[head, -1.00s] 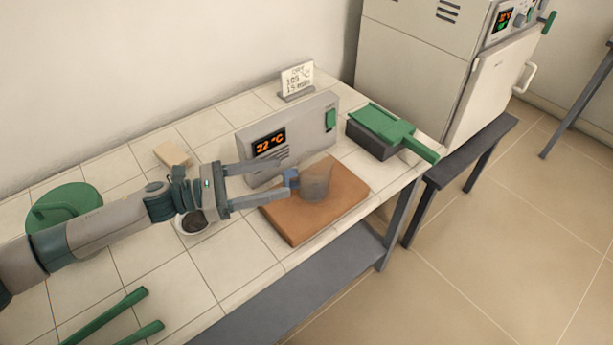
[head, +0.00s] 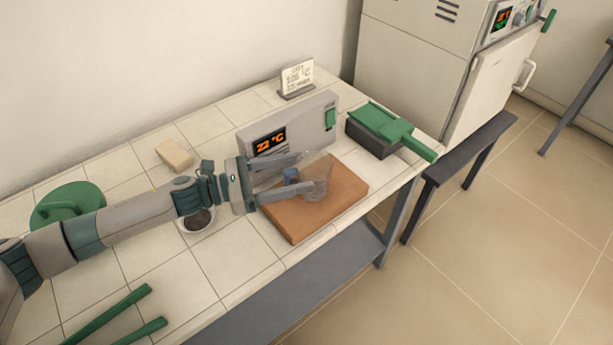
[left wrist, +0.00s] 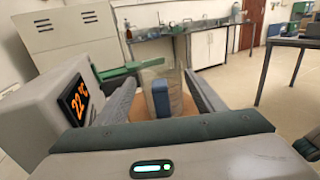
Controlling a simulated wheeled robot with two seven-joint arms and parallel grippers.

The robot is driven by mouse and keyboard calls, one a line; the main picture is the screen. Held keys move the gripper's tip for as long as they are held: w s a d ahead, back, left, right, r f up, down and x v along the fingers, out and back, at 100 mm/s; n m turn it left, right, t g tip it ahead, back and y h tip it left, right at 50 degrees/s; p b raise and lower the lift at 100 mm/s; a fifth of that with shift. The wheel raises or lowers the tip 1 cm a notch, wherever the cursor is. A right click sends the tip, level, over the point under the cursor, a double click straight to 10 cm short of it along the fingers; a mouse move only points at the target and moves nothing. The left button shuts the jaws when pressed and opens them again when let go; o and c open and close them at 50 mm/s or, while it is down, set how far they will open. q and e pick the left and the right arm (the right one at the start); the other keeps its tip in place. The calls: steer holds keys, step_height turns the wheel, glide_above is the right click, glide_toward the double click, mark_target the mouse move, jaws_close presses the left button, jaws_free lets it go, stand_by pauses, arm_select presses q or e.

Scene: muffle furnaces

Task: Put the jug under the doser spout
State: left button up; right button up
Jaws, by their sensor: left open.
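The jug (head: 318,172) is a see-through vessel with a blue handle (head: 291,176), standing on a brown board (head: 345,194) in front of a grey unit with a 22 °C display. My left gripper (head: 306,174) is open, with its fingers on either side of the blue handle, pointing at the jug. In the left wrist view the jug (left wrist: 172,88) and its blue handle (left wrist: 161,100) sit between the two open fingers, with gaps to both sides. I cannot make out a doser spout. My right gripper is out of view.
The grey display unit (head: 290,128) stands close behind the gripper. A green-topped dark box (head: 375,140) is to its right. A small dish (head: 197,220) lies under my left arm, and a tan block (head: 174,154) and sign (head: 297,78) stand behind.

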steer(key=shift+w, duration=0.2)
arm_select(q)
steer(key=c, duration=1.1)
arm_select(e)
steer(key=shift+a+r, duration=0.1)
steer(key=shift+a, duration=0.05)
arm_select(q)
steer(key=shift+c, duration=0.2)
steer(key=shift+r, duration=0.5)
step_height(320, 180, up, 8)
steer(key=shift+r+b, duration=0.15)
steer(key=shift+b, duration=0.6)
steer(key=shift+r, duration=0.35)
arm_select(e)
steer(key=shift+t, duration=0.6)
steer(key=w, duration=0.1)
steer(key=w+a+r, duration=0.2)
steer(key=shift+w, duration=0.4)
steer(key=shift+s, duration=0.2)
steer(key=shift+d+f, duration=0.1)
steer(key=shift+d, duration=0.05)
